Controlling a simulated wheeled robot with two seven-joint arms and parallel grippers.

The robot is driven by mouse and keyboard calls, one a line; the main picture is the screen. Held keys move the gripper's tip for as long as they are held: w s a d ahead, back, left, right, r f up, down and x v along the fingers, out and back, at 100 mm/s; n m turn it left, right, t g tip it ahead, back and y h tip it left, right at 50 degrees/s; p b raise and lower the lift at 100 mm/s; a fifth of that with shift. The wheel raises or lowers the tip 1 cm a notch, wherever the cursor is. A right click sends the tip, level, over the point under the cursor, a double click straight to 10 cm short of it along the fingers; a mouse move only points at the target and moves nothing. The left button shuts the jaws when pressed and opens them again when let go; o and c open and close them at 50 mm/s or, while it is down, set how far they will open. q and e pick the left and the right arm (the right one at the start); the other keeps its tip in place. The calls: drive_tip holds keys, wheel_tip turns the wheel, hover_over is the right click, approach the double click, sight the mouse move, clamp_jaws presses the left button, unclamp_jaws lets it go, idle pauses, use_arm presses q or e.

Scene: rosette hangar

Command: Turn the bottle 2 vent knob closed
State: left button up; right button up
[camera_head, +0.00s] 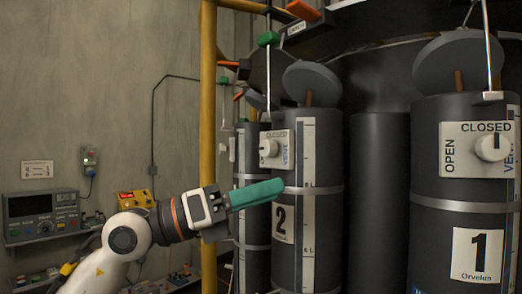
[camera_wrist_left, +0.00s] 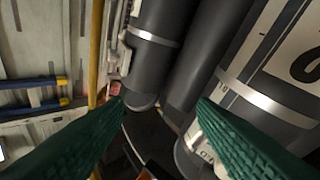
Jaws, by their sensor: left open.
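Bottle 2 (camera_head: 330,215) is a dark cylinder with a "2" label and a metal band, standing at the middle of the head view. Its white vent knob (camera_head: 268,148) sits on a white plate (camera_head: 284,137) high on the bottle, seen at an angle; its pointer setting is too small to tell. My left gripper (camera_head: 280,187), with green fingers, is below the knob and in front of the bottle, apart from the knob. In the left wrist view its fingers (camera_wrist_left: 160,104) are spread with nothing between them, and the knob does not show. My right gripper is not in view.
Bottle 1 (camera_head: 435,235) stands at right with its own vent knob (camera_head: 492,148), pointer up at CLOSED. A yellow vertical pipe (camera_head: 208,95) stands left of bottle 2. A grey instrument (camera_head: 42,215) is at the far left. Open wall space lies at upper left.

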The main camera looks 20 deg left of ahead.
sight(264, 149)
use_arm(q)
drive_tip(key=a+r+n+t+y, duration=0.2)
drive_tip(key=a+r+t+y, duration=0.3)
drive_tip(key=a+r+y, duration=0.4)
drive_tip(key=shift+h, duration=0.3)
drive_tip(key=p+x, duration=0.1)
drive_tip(key=x, duration=0.2)
drive_tip(key=f+p+x, duration=0.1)
drive_tip(key=p+x, duration=0.1)
drive_tip(key=x, duration=0.1)
drive_tip(key=f+p+x, duration=0.1)
drive_tip(key=x, duration=0.3)
drive_tip(key=shift+w+a+f, duration=0.15)
drive_tip(key=shift+w+a, duration=0.1)
drive_tip(key=shift+w, duration=0.05)
drive_tip(key=shift+w+d+f+p, duration=0.15)
drive_tip(key=shift+w+d+p, duration=0.25)
drive_tip(key=shift+w, duration=0.15)
drive_tip(key=shift+c, duration=0.5)
drive_tip(key=c, duration=0.9)
